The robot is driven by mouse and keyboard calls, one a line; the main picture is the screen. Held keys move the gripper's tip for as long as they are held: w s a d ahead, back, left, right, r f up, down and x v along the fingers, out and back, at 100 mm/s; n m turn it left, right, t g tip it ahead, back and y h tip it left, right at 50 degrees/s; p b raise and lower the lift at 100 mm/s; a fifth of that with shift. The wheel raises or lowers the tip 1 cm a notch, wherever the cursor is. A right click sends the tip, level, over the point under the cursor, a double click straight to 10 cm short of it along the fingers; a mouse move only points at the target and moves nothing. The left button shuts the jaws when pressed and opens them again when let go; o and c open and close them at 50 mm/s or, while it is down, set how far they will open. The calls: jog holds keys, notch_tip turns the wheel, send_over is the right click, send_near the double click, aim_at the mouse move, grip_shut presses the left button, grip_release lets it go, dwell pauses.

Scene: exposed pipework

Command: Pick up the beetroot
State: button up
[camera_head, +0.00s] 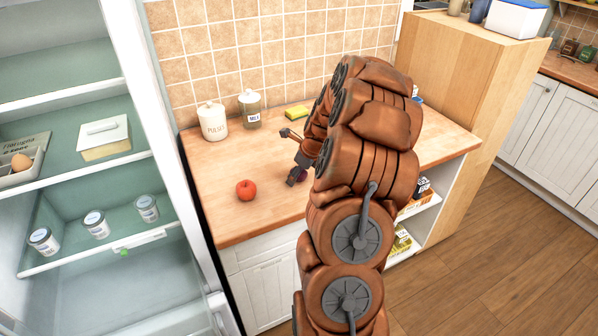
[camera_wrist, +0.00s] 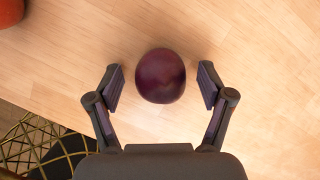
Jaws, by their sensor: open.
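The beetroot (camera_wrist: 161,76) is a dark purple round thing on the wooden counter, seen in the wrist view between my two open fingers. My gripper (camera_wrist: 161,87) is open, with a gap between the beetroot and each finger. In the head view my gripper (camera_head: 293,158) is low over the counter, partly hidden behind my brown arm. Only a small purple part of the beetroot (camera_head: 301,174) shows there beside my arm.
A red round fruit or vegetable (camera_head: 246,190) lies left on the counter (camera_head: 222,225). Two lidded jars (camera_head: 213,121) (camera_head: 250,109) and a yellow sponge (camera_head: 298,112) stand near the tiled wall. An open fridge (camera_head: 95,110) is at left. A wire basket (camera_wrist: 45,143) shows below the counter edge.

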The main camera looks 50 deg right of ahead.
jog(key=c, duration=1.3)
jog(key=shift+r, duration=0.15)
